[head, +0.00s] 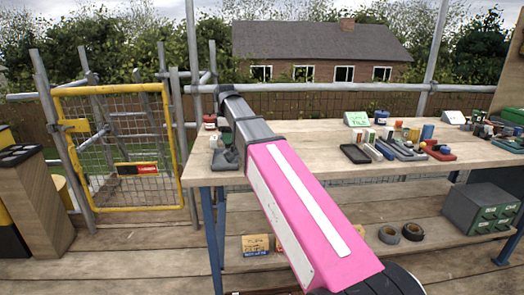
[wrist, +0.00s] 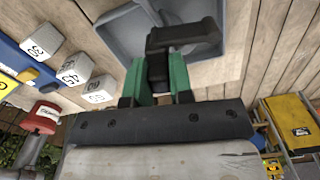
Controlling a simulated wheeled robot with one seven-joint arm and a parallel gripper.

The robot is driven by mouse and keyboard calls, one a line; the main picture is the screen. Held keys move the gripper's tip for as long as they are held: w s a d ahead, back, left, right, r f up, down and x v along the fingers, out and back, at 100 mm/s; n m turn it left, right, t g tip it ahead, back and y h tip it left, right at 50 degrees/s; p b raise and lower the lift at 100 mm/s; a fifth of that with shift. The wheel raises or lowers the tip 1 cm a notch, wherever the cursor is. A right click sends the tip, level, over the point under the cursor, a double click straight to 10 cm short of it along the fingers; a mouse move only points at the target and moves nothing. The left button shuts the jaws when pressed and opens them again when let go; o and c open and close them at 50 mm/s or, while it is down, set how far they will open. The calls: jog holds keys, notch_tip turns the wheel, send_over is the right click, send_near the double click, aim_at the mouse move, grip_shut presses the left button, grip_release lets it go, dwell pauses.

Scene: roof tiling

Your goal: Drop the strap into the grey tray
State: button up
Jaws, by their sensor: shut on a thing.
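My gripper (wrist: 160,78) has green fingers, shut on a black strap (wrist: 183,35) in the wrist view. The strap is a dark, bent piece at the fingertips. The grey tray (wrist: 108,22) lies on the wooden tabletop behind the strap in the wrist view. The strap overlaps the tray there; the height between them is hard to tell. In the head view, what looks like the grey tray (head: 226,163) sits at the table's left end, partly covered by my arm.
Numbered white blocks (wrist: 75,70) and a red-topped item (wrist: 42,117) are left of my gripper in the wrist view. The workbench (head: 320,132) also bears a black tray (head: 355,153) and several small goods. Below stand tape rolls (head: 389,234) and a grey-green case (head: 481,208).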

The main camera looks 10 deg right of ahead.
jog(key=o, duration=0.8)
jog(key=shift+o, duration=0.2)
jog(key=shift+r, duration=0.15)
notch_tip(320, 180, up, 11)
jog(key=shift+f, duration=0.2)
